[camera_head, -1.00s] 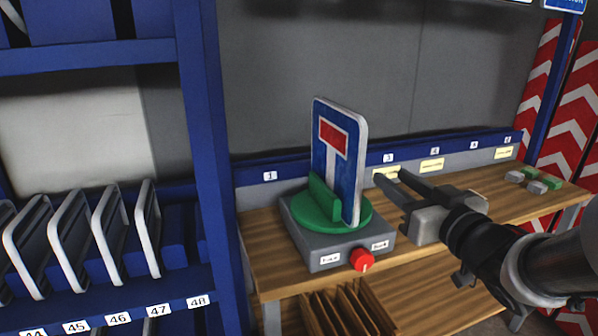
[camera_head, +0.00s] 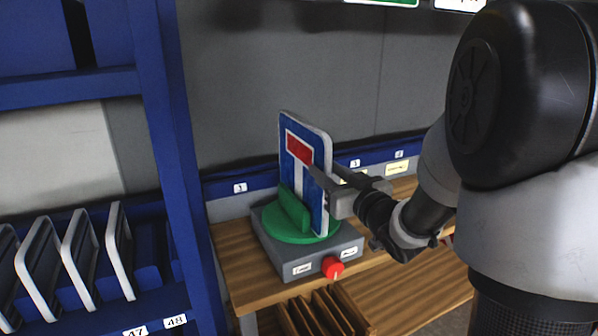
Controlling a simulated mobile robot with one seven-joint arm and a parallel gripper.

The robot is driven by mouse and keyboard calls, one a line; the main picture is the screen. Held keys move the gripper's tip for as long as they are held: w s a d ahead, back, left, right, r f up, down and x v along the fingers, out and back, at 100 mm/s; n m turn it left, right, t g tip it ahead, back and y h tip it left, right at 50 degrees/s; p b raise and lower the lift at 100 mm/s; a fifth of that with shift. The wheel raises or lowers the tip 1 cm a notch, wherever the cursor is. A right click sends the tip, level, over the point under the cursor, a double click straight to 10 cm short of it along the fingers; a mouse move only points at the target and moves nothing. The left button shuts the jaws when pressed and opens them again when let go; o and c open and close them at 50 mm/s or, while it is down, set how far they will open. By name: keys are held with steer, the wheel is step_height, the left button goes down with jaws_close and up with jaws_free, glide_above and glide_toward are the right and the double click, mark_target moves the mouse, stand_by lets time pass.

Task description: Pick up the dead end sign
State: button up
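The dead end sign (camera_head: 297,178) is a blue upright plate with a red bar over a white stem. It stands in a green holder (camera_head: 290,212) on a grey box (camera_head: 292,266) with a red knob (camera_head: 332,267). My gripper (camera_head: 318,180) is at the sign's right edge. One finger shows in front of the sign's face, and the other seems hidden behind the plate. I cannot tell whether the fingers touch the sign or have closed on it.
The box stands on a wooden bench (camera_head: 238,262). A blue rack (camera_head: 95,308) with several upright plates is at the left. Wooden slots (camera_head: 322,315) sit below the bench edge. A grey wall (camera_head: 270,70) is behind the sign.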

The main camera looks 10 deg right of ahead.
mark_target(316, 163)
steer(key=x, duration=0.5)
steer(key=shift+a, duration=0.2)
steer(key=shift+c, duration=0.4)
jaws_close()
stand_by(0.7)
steer(key=shift+r, duration=0.15)
